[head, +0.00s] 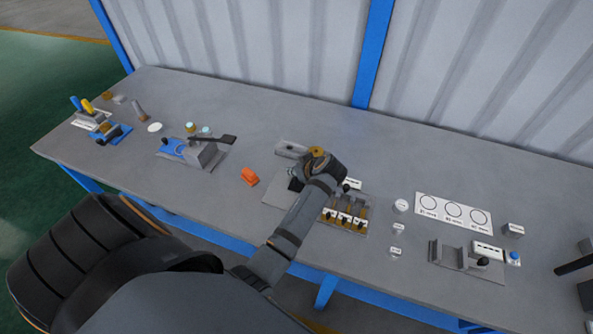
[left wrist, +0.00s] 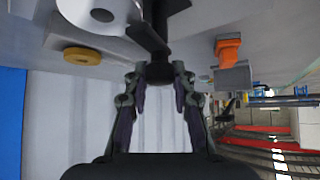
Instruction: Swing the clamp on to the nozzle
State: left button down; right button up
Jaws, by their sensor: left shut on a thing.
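My left gripper (head: 333,170) reaches over the grey fixture plate (head: 284,168) near the middle of the bench. In the left wrist view its fingers (left wrist: 159,88) are shut on a black knob (left wrist: 160,70) at the end of a dark handle (left wrist: 147,38). A pale grey round part with a hole (left wrist: 103,16) is beside the handle. A brass disc (left wrist: 82,56) is nearby, and a brass cap (head: 317,152) shows beside the gripper in the head view. A grey elongated part (head: 291,149) lies left of it. My arm hides much of the fixture, so clamp-to-nozzle contact cannot be told.
A plate with several brass strips (head: 344,214) is close on the right. A grey toggle fixture (head: 203,153) stands further left. A white card with circles (head: 453,210) and a grey bracket (head: 456,257) are at right.

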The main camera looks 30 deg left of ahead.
pick_arm(q)
jog(key=shift+f+n+g+y+b, duration=0.1)
jog(key=shift+n+g+y+b, duration=0.2)
jog(key=shift+n+g+b, duration=0.9)
jog(key=shift+n, duration=0.3)
jog(key=c, duration=1.1)
grip_release()
jog(key=shift+r, duration=0.2)
notch_tip(320, 180, up, 10)
jog(key=shift+f, duration=0.1)
